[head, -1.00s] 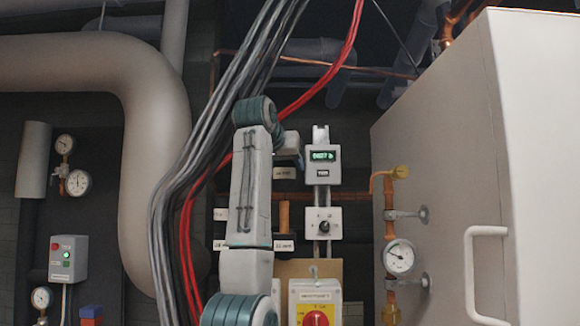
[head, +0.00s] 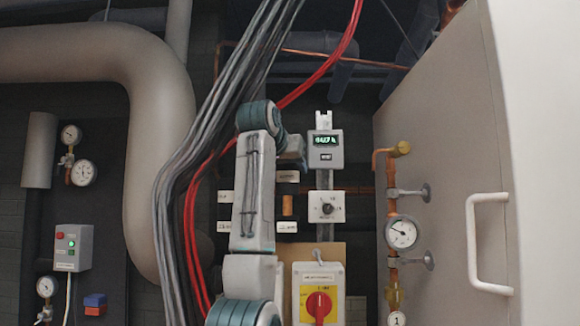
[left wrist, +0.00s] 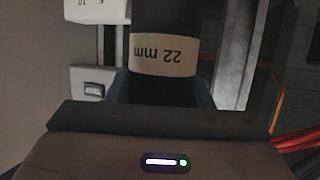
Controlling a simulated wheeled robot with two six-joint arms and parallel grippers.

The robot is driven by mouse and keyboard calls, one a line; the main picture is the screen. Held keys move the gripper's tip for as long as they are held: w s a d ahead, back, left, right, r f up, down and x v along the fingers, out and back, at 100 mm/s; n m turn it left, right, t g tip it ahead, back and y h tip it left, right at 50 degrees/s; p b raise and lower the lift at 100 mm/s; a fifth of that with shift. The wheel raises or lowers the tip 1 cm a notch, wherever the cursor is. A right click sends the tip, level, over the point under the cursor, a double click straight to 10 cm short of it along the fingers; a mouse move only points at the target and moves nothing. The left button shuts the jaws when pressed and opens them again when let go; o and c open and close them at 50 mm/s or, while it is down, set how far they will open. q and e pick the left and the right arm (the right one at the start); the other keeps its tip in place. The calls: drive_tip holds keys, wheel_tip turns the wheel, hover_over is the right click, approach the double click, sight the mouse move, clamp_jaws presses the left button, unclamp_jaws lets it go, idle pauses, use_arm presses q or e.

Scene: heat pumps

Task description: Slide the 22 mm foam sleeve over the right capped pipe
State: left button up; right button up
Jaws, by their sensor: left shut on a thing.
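The black foam sleeve (left wrist: 165,17) has a pale band printed "22 mm", upside down in the left wrist view. My left gripper (left wrist: 161,92) is shut on it, one finger at each side. In the head view my left gripper (head: 292,160) is partly behind my own forearm. The sleeve's pale band (head: 288,177) shows just below it. Directly under the sleeve, a short length of the right copper pipe (head: 287,205) is visible above a white label. The pipe's top is hidden; I cannot tell whether the sleeve is around it or in front. My right gripper is not in view.
A meter (head: 324,150) and a knob box (head: 326,207) are close right of the pipe. Grey and red cables (head: 180,190) hang to the left. A yellow switch box (head: 318,295) is below. A large cabinet (head: 440,130) fills the right.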

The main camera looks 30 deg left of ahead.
sight(290, 184)
use_arm(q)
wheel_tip(290, 184, down, 2)
drive_tip(key=shift+b, duration=0.65)
drive_tip(key=shift+f+b, duration=1)
drive_tip(key=shift+f, duration=0.2)
drive_tip(key=o, duration=0.7)
drive_tip(key=shift+o, duration=0.2)
